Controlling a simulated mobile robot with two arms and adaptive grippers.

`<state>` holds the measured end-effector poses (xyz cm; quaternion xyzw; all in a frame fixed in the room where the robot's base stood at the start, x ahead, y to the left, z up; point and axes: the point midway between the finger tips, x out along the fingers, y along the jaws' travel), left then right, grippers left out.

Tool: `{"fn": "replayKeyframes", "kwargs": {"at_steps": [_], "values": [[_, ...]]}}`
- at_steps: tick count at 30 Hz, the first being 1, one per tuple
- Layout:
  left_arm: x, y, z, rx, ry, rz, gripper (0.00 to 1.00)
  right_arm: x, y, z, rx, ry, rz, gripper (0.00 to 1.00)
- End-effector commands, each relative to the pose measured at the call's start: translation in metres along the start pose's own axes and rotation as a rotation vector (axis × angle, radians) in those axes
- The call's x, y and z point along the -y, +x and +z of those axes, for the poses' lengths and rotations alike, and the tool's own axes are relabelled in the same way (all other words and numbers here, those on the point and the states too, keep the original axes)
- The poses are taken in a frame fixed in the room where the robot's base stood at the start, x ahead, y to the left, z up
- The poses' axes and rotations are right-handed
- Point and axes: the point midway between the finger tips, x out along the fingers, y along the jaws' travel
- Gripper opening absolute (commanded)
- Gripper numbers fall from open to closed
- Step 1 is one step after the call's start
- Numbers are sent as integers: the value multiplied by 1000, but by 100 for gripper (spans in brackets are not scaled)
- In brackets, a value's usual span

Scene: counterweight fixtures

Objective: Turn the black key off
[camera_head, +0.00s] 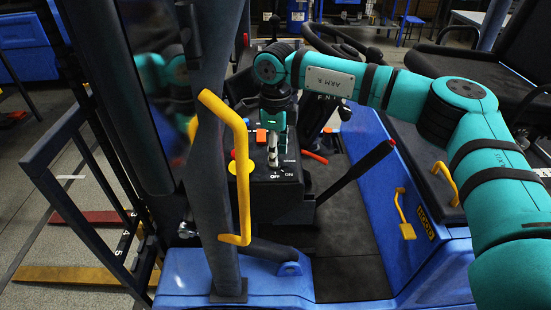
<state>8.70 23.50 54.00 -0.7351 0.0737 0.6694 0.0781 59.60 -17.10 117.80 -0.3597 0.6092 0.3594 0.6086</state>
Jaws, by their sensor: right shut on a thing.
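The control box (272,192) of a blue forklift stands in the middle of the view, with OFF and ON printed in white on its top. My right gripper (272,158) reaches down onto this panel from above, just behind the OFF and ON marks. It is shut at the key switch, on the black key. The key is hidden by the fingers, and I cannot tell which mark it points to. My left gripper is not in view.
A yellow grab handle (241,170) on a dark post stands left of the panel. A black lever (355,172) with a red tip rises at the right. Orange, yellow and red controls sit close to my fingers. The black floor mat (345,265) in front is clear.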

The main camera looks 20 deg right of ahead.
Motion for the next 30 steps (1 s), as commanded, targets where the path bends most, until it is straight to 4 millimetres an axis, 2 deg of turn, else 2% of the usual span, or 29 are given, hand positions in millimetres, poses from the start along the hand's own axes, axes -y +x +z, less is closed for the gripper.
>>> {"fn": "replayKeyframes", "kwargs": {"at_steps": [3, 12, 29, 30], "values": [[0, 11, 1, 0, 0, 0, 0, 1, 2, 1, 4, -78, -2, 3], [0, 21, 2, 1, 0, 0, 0, 0, 0, 1, 3, -207, -2, 3], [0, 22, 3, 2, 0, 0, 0, 0, -1, 1, 2, -241, -2, 3], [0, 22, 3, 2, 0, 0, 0, 0, -1, 1, 2, -241, -2, 37]]}}
